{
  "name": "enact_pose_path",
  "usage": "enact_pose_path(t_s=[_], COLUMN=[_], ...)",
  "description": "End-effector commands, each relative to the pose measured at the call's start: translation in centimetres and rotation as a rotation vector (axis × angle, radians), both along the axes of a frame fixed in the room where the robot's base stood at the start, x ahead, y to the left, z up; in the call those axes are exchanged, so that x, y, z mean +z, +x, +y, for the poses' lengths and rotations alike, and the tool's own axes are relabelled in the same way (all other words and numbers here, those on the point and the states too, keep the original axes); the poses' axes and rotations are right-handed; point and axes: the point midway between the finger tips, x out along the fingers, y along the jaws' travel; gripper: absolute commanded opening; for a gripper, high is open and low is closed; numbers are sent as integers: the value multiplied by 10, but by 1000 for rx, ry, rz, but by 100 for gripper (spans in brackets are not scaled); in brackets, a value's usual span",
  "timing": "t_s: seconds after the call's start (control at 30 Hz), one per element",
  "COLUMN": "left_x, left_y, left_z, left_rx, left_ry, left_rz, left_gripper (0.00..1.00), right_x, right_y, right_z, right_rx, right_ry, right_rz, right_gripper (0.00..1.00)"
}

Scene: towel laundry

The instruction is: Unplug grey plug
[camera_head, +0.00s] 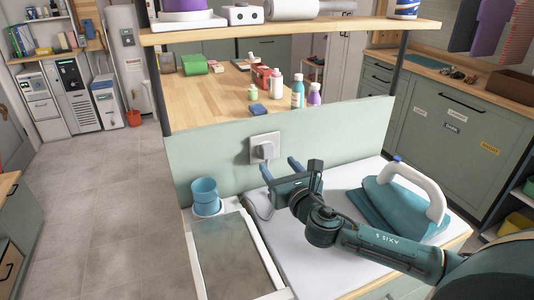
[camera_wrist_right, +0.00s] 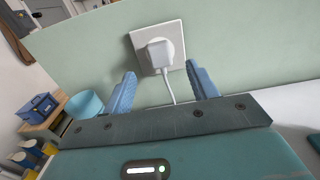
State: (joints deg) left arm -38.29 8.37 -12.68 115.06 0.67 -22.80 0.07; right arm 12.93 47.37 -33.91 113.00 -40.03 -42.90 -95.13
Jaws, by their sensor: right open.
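The grey plug (camera_head: 266,149) sits in a white wall socket (camera_head: 254,142) on the pale green panel behind the counter. In the right wrist view the plug (camera_wrist_right: 158,52) is seated in the socket plate (camera_wrist_right: 176,73), with its cable (camera_wrist_right: 169,88) hanging down. My right gripper (camera_head: 279,166) is open just in front of and slightly below the plug. In the right wrist view its two blue fingers (camera_wrist_right: 161,82) stand apart to either side of the cable, short of the plug body. My left gripper is not in view.
A teal iron (camera_head: 385,205) with a white handle stands on the white counter right of my right arm. A blue cup (camera_head: 205,192) stands at the left, behind a grey tray (camera_head: 235,255).

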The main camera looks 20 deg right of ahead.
Motion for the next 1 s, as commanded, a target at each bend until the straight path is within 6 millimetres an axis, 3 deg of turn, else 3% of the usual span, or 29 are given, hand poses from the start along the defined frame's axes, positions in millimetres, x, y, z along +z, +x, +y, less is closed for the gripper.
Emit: enact_pose_path(t_s=[0.2, 0.4, 1.0], left_x=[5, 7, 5], left_y=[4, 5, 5], left_z=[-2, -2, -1], left_rx=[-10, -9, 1], left_ry=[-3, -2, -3], left_rz=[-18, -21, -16], left_gripper=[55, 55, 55], right_x=[2, 1, 0], right_y=[32, 51, 58], right_z=[-2, -3, -3], right_rx=[-1, -1, 0], right_ry=[0, 0, 0], right_rz=[-2, -1, -1], right_gripper=[58, 58, 58])
